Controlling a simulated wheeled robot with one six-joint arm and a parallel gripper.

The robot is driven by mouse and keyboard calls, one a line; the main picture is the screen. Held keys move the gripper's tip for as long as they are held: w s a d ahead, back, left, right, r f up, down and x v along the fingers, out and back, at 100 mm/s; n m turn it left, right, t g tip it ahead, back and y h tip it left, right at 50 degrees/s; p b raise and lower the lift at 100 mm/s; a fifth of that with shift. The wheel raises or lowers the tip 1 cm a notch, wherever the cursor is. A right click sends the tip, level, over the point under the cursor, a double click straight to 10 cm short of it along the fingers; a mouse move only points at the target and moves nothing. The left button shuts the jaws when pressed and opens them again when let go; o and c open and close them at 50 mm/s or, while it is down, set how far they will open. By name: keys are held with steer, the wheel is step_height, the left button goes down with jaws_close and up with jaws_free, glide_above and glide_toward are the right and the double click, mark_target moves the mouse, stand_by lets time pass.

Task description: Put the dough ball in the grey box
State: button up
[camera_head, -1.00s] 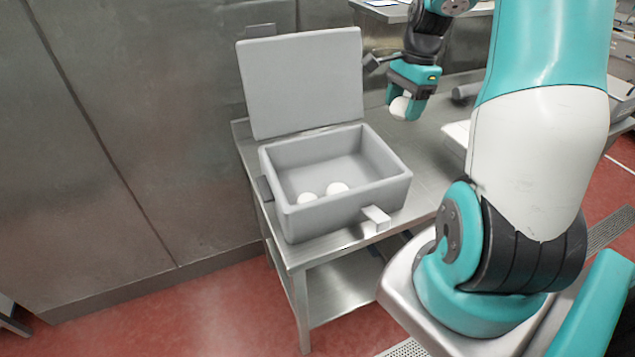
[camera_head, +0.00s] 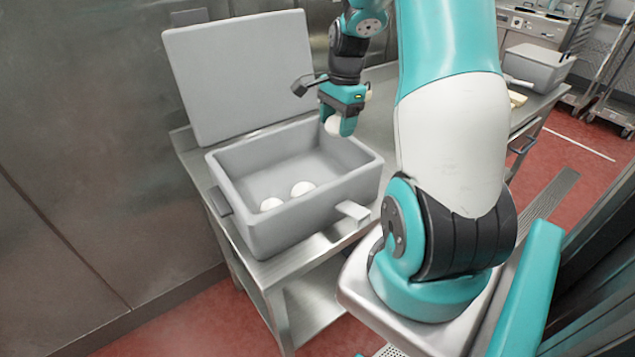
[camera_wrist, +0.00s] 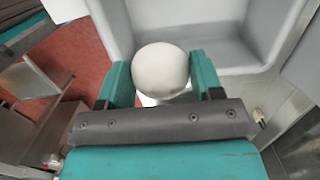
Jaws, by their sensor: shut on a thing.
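My gripper (camera_head: 338,124) is shut on a white dough ball (camera_head: 333,126). In the head view it is at the back right corner of the grey box (camera_head: 262,238), above the rim. In the wrist view the dough ball (camera_wrist: 161,70) sits between the two teal fingers, and the grey box (camera_wrist: 222,50) is behind it. The box is open, with its grey lid (camera_head: 240,72) raised upright at the back. Two white dough balls lie inside the box on its floor, one at the middle (camera_head: 302,188) and one to the left (camera_head: 271,204).
The box stands on a steel table (camera_head: 196,165) against a metal wall. Another grey box (camera_head: 540,68) stands on the counter at the back right. A small handle (camera_head: 353,211) sticks out from the box's front right.

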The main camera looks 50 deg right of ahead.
step_height(320, 180, down, 17)
steer(key=p, duration=0.3)
steer(key=shift+r, duration=0.1)
steer(key=o, duration=0.9)
steer(key=shift+o, duration=0.2)
